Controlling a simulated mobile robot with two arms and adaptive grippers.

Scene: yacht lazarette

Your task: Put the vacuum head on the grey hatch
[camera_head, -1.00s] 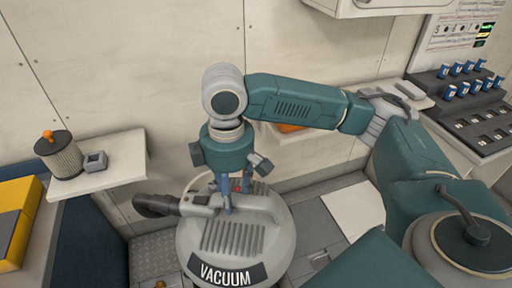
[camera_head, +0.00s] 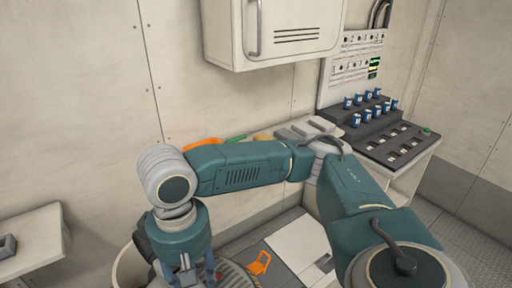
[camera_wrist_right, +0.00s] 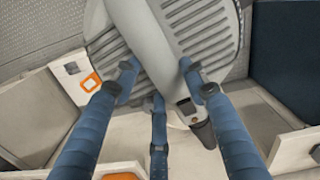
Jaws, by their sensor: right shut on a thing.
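The grey vacuum head (camera_wrist_right: 205,35), with its ribbed top and thick handle, fills the upper middle of the right wrist view. My right gripper (camera_wrist_right: 158,85) is shut on its handle, with blue fingers on both sides of it. In the head view the gripper (camera_head: 188,274) is at the bottom edge, and part of the ribbed head (camera_head: 238,277) shows beside it. Most of the head is hidden by my arm or cut off. A grey floor panel (camera_head: 250,245) with an orange ring, possibly the grey hatch, lies just right of it. My left gripper is out of view.
A pale floor panel (camera_head: 298,240) with a dark latch lies right of the orange ring (camera_head: 260,263). A wall cabinet (camera_head: 275,30) hangs above. A console (camera_head: 385,130) with blue knobs stands at right. A small shelf (camera_head: 35,232) juts out at lower left.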

